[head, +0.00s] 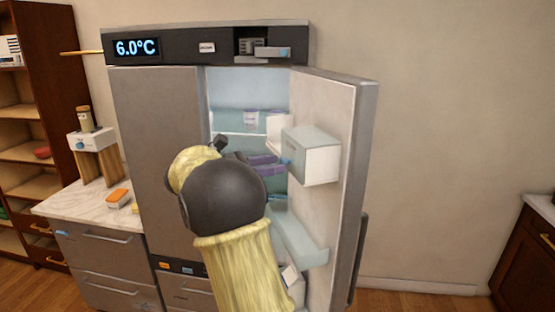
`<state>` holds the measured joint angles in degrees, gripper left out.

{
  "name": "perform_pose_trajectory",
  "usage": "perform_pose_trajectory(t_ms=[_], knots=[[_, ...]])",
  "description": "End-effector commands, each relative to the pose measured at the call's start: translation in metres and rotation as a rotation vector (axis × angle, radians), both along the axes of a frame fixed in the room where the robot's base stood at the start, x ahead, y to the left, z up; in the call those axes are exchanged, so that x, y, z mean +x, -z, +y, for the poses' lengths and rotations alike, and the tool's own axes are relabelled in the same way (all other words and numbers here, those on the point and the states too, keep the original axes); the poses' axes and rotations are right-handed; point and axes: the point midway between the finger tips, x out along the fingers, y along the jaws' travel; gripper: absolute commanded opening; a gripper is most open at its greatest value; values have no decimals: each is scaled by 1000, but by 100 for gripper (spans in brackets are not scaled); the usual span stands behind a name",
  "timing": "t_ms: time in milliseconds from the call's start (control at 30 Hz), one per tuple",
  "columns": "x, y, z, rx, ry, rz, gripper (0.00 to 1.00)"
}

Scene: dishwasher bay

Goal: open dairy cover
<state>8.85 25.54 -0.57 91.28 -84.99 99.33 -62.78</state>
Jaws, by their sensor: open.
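The dairy cover (303,141) is a pale, translucent lid on a white box fixed to the inside of the open right fridge door (345,150). It looks closed over the box. A small blue tab (287,161) shows at its left side. My gripper (219,143) is a small dark shape beyond my yellow-sleeved arm, in front of the fridge opening and left of the dairy box, apart from it. It is open; my arm hides most of it, and I see nothing held.
A lower door bin (297,238) sits below the dairy box. A counter (85,205) stands at left. Floor right of the door is clear.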

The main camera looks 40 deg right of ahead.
Motion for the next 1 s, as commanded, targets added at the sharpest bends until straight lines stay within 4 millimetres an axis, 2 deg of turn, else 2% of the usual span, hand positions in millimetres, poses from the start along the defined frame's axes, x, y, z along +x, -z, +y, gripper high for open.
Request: perform_pose_trajectory(t_ms=[167, 467, 700, 1000], knots=[[-6, -1, -17, 1, 1, 1, 43], [-7, 0, -19, 1, -1, 0, 43], [-7, 0, -19, 1, 0, 0, 0], [-4, -2, -25, 2, 9, -1, 0]])
